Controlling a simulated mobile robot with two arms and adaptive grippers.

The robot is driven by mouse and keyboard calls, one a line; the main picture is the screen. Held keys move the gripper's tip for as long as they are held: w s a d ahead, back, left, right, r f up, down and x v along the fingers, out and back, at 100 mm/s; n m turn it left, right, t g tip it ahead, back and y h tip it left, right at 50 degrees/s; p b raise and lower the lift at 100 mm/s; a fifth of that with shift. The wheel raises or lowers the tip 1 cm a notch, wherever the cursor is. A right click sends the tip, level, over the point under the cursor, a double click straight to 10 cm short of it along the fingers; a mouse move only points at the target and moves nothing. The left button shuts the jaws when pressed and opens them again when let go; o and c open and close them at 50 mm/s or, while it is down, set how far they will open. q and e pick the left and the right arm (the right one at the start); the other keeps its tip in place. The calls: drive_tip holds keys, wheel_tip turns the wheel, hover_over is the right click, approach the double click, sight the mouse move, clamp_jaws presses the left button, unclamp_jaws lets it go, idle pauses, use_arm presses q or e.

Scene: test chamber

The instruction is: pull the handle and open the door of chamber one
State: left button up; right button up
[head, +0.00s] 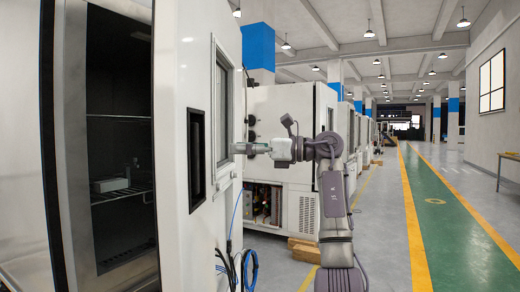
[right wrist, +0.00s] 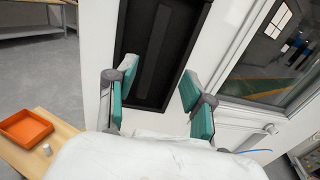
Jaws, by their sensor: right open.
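The white door panel of a chamber (head: 175,120) stands at the left of the head view. A black recessed handle (head: 196,160) is set upright in it, beside a window (head: 223,105). My right gripper (head: 243,148) is in front of the panel, its fingers partly hard to make out there. In the right wrist view the open, empty fingers (right wrist: 160,88) stand either side of the black recess (right wrist: 155,50), apart from each other. I cannot tell whether they touch it. My left gripper is not in view.
A dark interior with wire shelves (head: 110,115) and a small box (head: 110,184) shows left of the panel. More white cabinets (head: 285,120) stand behind my arm. The green walkway (head: 440,215) is clear. An orange tray (right wrist: 28,128) lies on a wooden surface.

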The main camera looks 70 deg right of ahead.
drive_tip(key=v, duration=0.5)
drive_tip(key=shift+w, duration=0.1)
